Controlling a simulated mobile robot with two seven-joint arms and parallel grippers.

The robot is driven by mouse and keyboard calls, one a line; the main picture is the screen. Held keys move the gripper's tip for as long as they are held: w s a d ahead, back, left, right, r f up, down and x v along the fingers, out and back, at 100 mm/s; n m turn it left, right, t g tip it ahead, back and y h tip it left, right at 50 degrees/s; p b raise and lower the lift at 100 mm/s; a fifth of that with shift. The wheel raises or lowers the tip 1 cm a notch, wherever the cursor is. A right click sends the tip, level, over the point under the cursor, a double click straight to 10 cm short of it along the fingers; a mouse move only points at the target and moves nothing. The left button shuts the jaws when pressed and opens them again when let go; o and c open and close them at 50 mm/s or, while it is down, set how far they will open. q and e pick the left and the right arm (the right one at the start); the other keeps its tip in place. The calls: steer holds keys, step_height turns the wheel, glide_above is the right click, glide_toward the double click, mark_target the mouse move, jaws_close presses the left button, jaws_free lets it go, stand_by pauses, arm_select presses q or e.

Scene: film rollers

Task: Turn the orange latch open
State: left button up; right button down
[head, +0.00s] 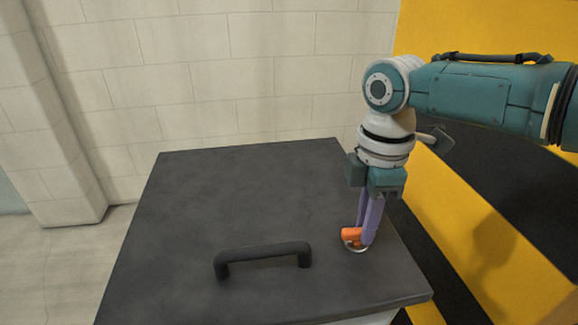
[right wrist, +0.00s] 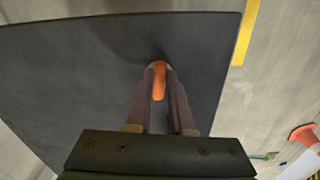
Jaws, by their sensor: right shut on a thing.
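The orange latch (head: 351,235) sits on a round light base on the dark lid (head: 210,205), near its right edge. My right gripper (head: 364,238) reaches down onto it from above, its purple fingers beside the latch. In the right wrist view the latch (right wrist: 159,80) lies between the two fingertips (right wrist: 160,84), and the gripper is shut on it. The fingers hide part of the latch in the head view. My left gripper is not in view.
A black bar handle (head: 262,255) stands on the lid to the left of the latch. A yellow and black striped surface (head: 450,215) lies to the right of the lid. A pale block wall (head: 220,75) stands behind. The lid's left and back parts are clear.

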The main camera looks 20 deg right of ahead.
stand_by(0.4)
steer(key=c, duration=0.8)
jaws_free()
steer(key=shift+r, duration=0.15)
step_height(320, 180, up, 10)
steer(key=p, duration=0.3)
steer(key=shift+p, duration=0.3)
steer(key=shift+a, duration=0.1)
